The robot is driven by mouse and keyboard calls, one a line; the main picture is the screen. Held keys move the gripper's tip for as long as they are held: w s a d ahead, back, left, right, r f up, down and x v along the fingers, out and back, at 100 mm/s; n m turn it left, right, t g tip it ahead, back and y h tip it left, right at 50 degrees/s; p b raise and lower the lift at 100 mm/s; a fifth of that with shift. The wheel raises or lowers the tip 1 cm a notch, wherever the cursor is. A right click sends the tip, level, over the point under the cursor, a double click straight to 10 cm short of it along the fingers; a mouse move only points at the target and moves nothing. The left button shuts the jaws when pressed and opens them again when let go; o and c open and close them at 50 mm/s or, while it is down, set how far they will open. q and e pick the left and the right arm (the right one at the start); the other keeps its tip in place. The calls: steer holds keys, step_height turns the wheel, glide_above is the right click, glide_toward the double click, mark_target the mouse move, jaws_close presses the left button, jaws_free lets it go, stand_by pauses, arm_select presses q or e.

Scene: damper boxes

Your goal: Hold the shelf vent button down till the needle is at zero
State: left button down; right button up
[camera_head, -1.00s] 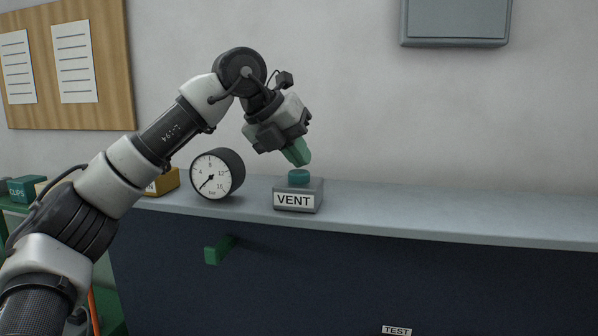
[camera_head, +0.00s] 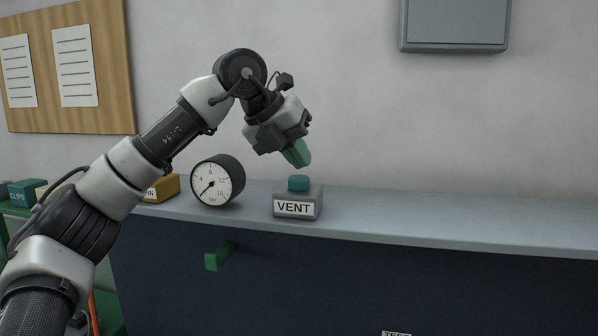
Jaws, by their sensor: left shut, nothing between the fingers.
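The vent button is a teal cap (camera_head: 299,183) on a small grey box (camera_head: 312,204) labelled VENT, standing on the grey shelf top. The cap stands up from the box. A round gauge (camera_head: 212,181) with a white dial and black rim is left of it. Its thin needle points to the lower left, near the low end of the scale; the exact reading is too small to tell. My left gripper (camera_head: 298,154), with green fingertips, is shut and empty. Its tips are just above the cap, with a small gap showing. My right gripper is not in view.
The grey shelf top (camera_head: 450,219) is clear to the right of the box. A green handle (camera_head: 220,256) sticks out of the dark front below. A yellow box (camera_head: 163,188) and a teal CLIPS box (camera_head: 25,192) are at the left. A grey wall box (camera_head: 456,25) hangs above.

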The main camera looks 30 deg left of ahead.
mark_target(299, 176)
arm_select(q)
steer(key=shift+r, duration=0.25)
step_height(299, 176, up, 5)
steer(key=p, duration=0.4)
stand_by(0.5)
stand_by(2.9)
steer(key=r, duration=0.2)
steer(key=r+t+h+p, duration=0.1)
steer(key=shift+s+a+r+t, duration=0.2)
steer(key=shift+r+t, duration=0.1)
steer(key=shift+r, duration=0.1)
steer(key=shift+d+f, duration=0.1)
